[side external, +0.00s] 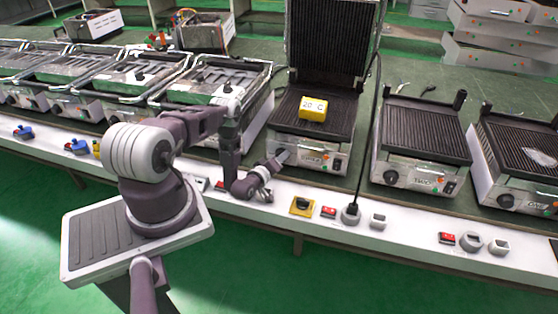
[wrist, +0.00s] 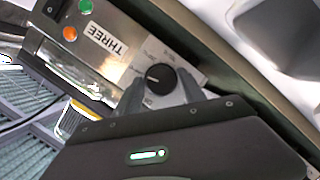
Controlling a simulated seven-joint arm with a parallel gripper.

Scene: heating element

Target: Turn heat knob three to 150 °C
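The grill labelled "THREE" (side external: 335,160) stands with its ribbed lid raised in the side view. Its label (wrist: 107,40) is clear in the wrist view. The black heat knob (wrist: 159,78) has a light pointer mark and faint dial markings around it. In the side view the knob is hidden behind my gripper (side external: 282,157), which is at the left of the grill's front panel. In the wrist view my gripper (wrist: 160,90) has one finger on each side of the knob; narrow gaps seem to show, so it looks open. A yellow display (side external: 313,107) on the grill plate reads 20 °C.
A green light (wrist: 85,6) and an orange light (wrist: 69,33) sit beside the label. More grills (side external: 422,140) stand to the right and left. The white ledge in front carries a yellow-based switch (side external: 302,206), a red switch (side external: 328,212) and a plugged socket (side external: 351,214).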

